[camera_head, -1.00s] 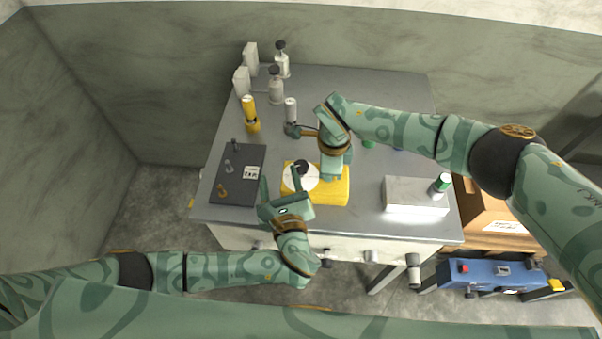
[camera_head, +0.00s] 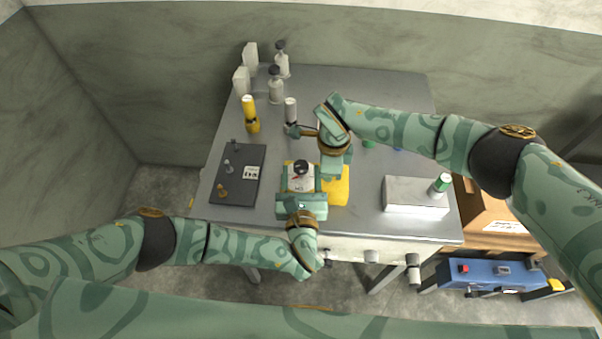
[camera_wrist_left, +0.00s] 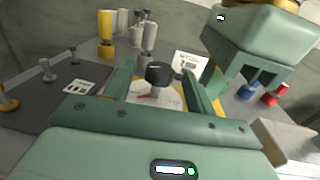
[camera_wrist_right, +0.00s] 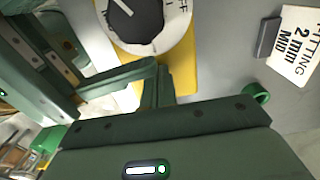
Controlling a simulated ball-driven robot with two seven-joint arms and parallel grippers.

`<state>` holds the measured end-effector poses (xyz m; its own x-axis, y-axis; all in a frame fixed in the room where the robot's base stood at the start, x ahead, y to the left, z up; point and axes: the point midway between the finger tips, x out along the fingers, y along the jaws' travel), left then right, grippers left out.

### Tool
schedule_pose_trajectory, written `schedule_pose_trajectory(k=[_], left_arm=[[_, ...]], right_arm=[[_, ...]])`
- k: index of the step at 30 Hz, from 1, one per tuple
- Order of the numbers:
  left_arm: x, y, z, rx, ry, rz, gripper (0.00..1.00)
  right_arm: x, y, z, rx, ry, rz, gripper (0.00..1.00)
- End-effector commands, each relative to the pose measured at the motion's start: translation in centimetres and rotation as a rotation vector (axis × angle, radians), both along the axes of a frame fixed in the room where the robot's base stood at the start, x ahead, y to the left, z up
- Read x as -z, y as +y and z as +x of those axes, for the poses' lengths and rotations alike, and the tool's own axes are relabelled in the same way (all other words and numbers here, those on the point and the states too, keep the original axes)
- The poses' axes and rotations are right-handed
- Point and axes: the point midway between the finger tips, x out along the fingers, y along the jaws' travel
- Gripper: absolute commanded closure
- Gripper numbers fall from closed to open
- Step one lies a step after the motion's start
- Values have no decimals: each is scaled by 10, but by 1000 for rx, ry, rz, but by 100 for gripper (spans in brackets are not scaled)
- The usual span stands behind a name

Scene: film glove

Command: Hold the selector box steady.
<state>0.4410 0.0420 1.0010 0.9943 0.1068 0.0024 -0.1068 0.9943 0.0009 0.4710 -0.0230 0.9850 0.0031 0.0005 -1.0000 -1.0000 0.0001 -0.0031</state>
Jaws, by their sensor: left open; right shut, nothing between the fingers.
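The selector box is a yellow block (camera_head: 339,190) near the front edge of the grey table. Its top carries a white dial with a black knob (camera_head: 301,167); the knob also shows in the left wrist view (camera_wrist_left: 158,73). My left gripper (camera_head: 300,178) is open, with its fingers on either side of the knob and dial. I cannot tell whether they touch the box. My right gripper (camera_head: 334,172) is shut and empty over the box's right part. In the right wrist view its fingers (camera_wrist_right: 160,82) are beside the white dial (camera_wrist_right: 150,40) and hide part of the yellow box.
A dark panel (camera_head: 236,185) with small parts and a label lies left of the box. A yellow cylinder (camera_head: 250,115) and white bottles (camera_head: 276,88) stand behind. A pale box (camera_head: 412,197) with a green-capped canister (camera_head: 440,184) is at the right.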

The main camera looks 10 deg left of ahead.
Motion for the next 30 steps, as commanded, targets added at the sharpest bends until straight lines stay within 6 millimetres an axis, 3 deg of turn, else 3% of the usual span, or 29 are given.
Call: schedule_pose_trajectory(k=[8, 13, 14, 20, 30], left_arm=[[1, 0, 3, 0, 1, -1, 45], [1, 0, 2, 0, 1, -1, 86], [1, 0, 2, 0, 1, -1, 89], [1, -3, 3, -33, -1, -5, 89], [0, -7, 4, -268, -1, -3, 89]], right_arm=[[6, -3, -4, 1, 9, -7, 100], [6, -3, -4, 1, 9, -7, 100], [6, -3, -3, 1, 9, -7, 100], [6, -3, -3, 1, 8, -7, 100], [6, -3, -4, 1, 9, -7, 100]])
